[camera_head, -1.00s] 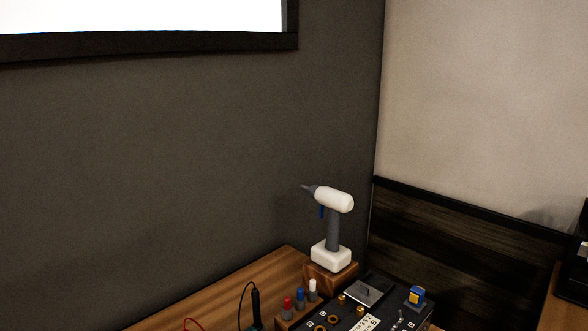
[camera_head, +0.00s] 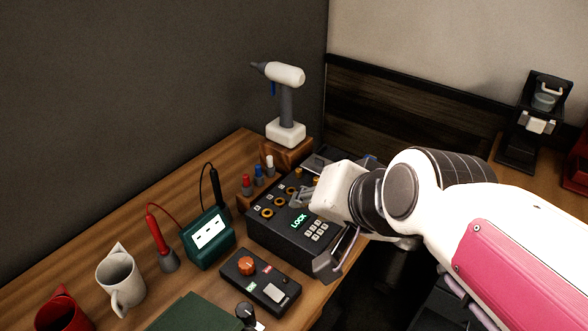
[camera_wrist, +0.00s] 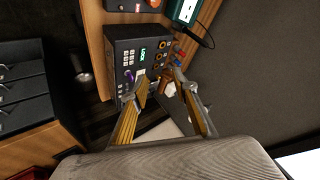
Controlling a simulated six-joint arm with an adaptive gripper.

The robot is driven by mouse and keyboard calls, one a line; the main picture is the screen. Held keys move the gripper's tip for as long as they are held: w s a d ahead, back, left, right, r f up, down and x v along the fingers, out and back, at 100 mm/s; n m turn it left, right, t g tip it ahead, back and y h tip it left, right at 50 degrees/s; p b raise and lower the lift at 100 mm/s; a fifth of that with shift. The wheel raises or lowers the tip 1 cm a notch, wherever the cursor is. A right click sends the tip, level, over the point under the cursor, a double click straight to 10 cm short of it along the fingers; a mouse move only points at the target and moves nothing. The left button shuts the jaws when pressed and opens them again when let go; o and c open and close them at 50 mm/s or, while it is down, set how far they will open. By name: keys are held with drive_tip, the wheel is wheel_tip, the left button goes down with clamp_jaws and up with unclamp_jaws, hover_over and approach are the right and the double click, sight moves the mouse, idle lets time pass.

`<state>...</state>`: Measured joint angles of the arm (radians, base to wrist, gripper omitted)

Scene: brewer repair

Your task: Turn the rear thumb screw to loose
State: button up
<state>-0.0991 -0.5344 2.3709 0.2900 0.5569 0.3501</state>
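The black box (camera_head: 270,236) has a green display reading LOCK (camera_head: 299,221), a keypad and several brass rings on top. Two small brass thumb screws show near its far end, the rear one (camera_head: 297,172) and one closer to my gripper (camera_head: 316,181); their turned positions are too small to tell. My gripper (camera_head: 303,194) is over the far right part of the box, partly hiding the top. In the wrist view my gripper's fingers (camera_wrist: 160,80) are spread apart with nothing clearly between them. The box also shows there (camera_wrist: 124,46). Whether a finger touches a screw is unclear.
A white-and-grey drill-like tool (camera_head: 286,100) stands behind the box. Red, blue and white capped pegs (camera_head: 258,176) stand at its left. A green meter (camera_head: 208,236) with probes and a black switch panel (camera_head: 260,281) lie nearby. Mugs (camera_head: 121,276) stand front left.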

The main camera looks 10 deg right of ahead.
drive_tip(key=w+a+r+m+t, duration=0.1)
drive_tip(key=w+a+r+m, duration=0.15)
drive_tip(key=w, duration=0.25)
drive_tip(key=w+a+r+m+t+y, duration=0.1)
drive_tip(key=w+a+r+m, duration=0.1)
drive_tip(key=w+m, duration=0.25)
drive_tip(key=w+a+r+m+t, duration=0.2)
drive_tip(key=w, duration=0.3)
drive_tip(key=w+f+m+t+h, duration=0.25)
drive_tip(key=w+m+h, duration=0.35)
drive_tip(key=w+m, duration=0.95)
drive_tip(key=m+g+h, duration=0.8)
drive_tip(key=m+h, duration=0.1)
drive_tip(key=m, duration=0.8)
approach(298, 170)
drive_tip(key=shift+d+f+t, duration=0.15)
drive_tip(key=shift+d+t, duration=0.1)
drive_tip(key=shift+d, duration=0.1)
drive_tip(key=shift+m, duration=0.25)
drive_tip(key=shift+w+d+f, duration=0.1)
drive_tip(key=shift+d, duration=0.05)
drive_tip(key=shift+x, duration=3.75)
